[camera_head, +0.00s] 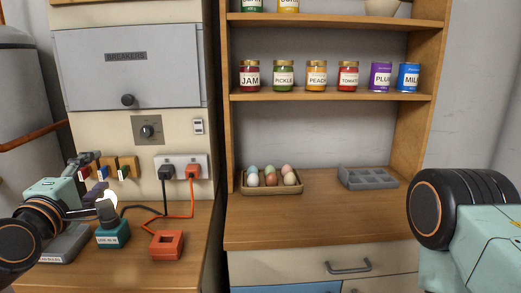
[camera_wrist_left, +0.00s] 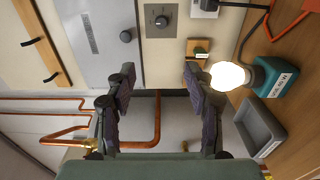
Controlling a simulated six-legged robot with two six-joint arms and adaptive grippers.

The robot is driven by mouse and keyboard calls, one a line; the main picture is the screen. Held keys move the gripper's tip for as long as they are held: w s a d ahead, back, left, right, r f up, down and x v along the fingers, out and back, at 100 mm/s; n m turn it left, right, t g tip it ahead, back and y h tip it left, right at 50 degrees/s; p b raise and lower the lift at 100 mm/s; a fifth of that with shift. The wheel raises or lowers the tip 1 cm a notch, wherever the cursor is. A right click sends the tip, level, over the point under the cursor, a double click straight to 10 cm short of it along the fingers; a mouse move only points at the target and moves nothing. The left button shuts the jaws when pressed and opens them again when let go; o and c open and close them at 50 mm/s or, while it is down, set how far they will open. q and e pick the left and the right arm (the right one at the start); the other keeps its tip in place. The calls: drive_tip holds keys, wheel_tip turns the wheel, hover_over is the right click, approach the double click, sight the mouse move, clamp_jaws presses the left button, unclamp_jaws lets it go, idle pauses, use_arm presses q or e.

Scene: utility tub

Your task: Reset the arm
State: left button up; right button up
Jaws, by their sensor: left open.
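My left gripper (camera_head: 90,178) is at the left of the head view, in front of the wall panel and above the left worktop. In the left wrist view its two dark fingers stand wide apart, with nothing between the left gripper's tips (camera_wrist_left: 160,98). A glowing white bulb (camera_wrist_left: 230,76) in a teal base (camera_wrist_left: 275,78) shows close to one finger in that view; I cannot tell whether they touch. In the head view the teal base (camera_head: 113,233) stands on the worktop beside the gripper. My right arm shows at the right edge; its gripper is out of view.
A grey tray (camera_wrist_left: 262,128) lies beside the teal base. A red block (camera_head: 167,245) and cords from a wall outlet (camera_head: 181,166) lie to the right. Colored eggs sit in a tray (camera_head: 272,188) on the right counter, left of a grey holder (camera_head: 368,179). Jars line the shelf (camera_head: 330,96).

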use_arm(q)
drive_tip(key=s+d+f+m+g+h, duration=0.1)
drive_tip(key=s+d+f+m+g, duration=0.25)
drive_tip(key=f, duration=0.55)
drive_tip(key=s+d+f+m+g, duration=0.1)
drive_tip(key=s+f+m+g, duration=0.25)
drive_tip(key=f+m, duration=0.4)
drive_tip(key=s+d+f+m+g+h, duration=0.1)
drive_tip(key=s+d+f+m+g, duration=0.2)
drive_tip(key=f, duration=0.8)
drive_tip(key=s+f+m+g, duration=0.1)
drive_tip(key=s+f+g, duration=0.1)
drive_tip(key=s+f, duration=0.3)
drive_tip(key=s+f+m+g, duration=0.2)
drive_tip(key=s+f, duration=0.3)
drive_tip(key=s, duration=0.7)
drive_tip(key=s+d+f+m+g+y, duration=0.1)
drive_tip(key=s+f+g, duration=0.3)
drive_tip(key=s, duration=0.5)
wheel_tip(320, 180, down, 2)
drive_tip(key=shift+f, duration=0.1)
drive_tip(key=shift+d, duration=0.15)
drive_tip(key=shift+c, duration=0.2)
